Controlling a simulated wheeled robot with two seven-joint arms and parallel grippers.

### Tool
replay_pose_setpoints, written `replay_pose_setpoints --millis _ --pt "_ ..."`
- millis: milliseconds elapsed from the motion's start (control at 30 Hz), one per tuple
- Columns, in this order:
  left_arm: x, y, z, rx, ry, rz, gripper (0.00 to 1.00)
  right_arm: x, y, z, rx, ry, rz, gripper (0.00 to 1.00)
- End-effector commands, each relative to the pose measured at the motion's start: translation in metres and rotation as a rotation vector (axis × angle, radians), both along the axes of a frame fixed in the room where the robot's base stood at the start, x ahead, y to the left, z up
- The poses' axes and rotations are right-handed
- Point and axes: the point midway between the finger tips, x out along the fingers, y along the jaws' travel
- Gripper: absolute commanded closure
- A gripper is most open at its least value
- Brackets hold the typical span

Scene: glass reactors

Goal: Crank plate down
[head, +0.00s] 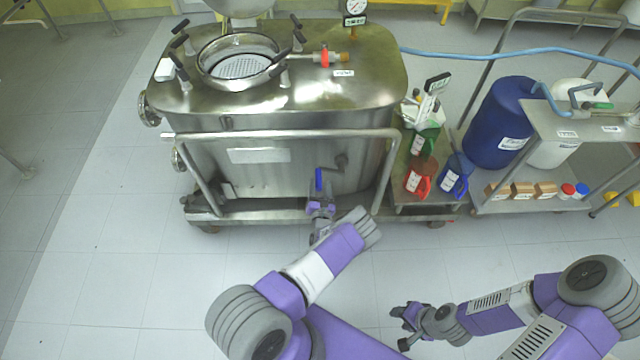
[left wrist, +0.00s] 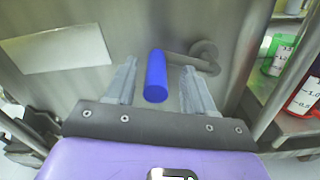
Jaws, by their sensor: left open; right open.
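The crank on the front of the steel reactor tank has a blue handle (head: 319,180) and a grey arm (head: 337,166) running to a pivot (head: 342,159) on the right. In the left wrist view the blue handle (left wrist: 156,76) lies between the two open fingers of my left gripper (left wrist: 157,90), with gaps on both sides. The pivot (left wrist: 204,56) is behind and to the right. In the head view my left gripper (head: 319,199) is just below the handle. My right gripper (head: 405,322) is open and empty over the floor. The plate (head: 240,67) shows through the round port on top.
A steel rail (head: 280,134) runs across the tank front, with posts on both sides of the crank. Right of the tank stand a low cart with red and blue jugs (head: 455,178), a blue drum (head: 497,122) and a shelf trolley. The floor in front is clear.

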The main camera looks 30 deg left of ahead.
Motion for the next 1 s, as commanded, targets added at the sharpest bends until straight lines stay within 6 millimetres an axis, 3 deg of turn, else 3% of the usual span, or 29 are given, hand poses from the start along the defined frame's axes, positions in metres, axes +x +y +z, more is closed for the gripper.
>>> replay_pose_setpoints --millis 200,500,833,1000 --pt "0.017 0.011 -0.001 -0.001 0.0 0.002 0.46 0.0 0.0 -0.007 0.0 0.0 0.0 0.56" --pt "0.019 0.012 0.0 -0.001 0.001 0.002 0.48 0.0 0.0 -0.006 0.0 0.0 0.0 0.56" --pt "0.019 0.011 0.0 -0.002 0.001 0.002 0.98 0.0 0.0 -0.006 0.0 0.0 0.0 0.56" --pt "0.019 0.011 0.0 -0.003 0.001 0.001 1.0 0.0 0.0 -0.006 0.0 0.0 0.0 0.56"
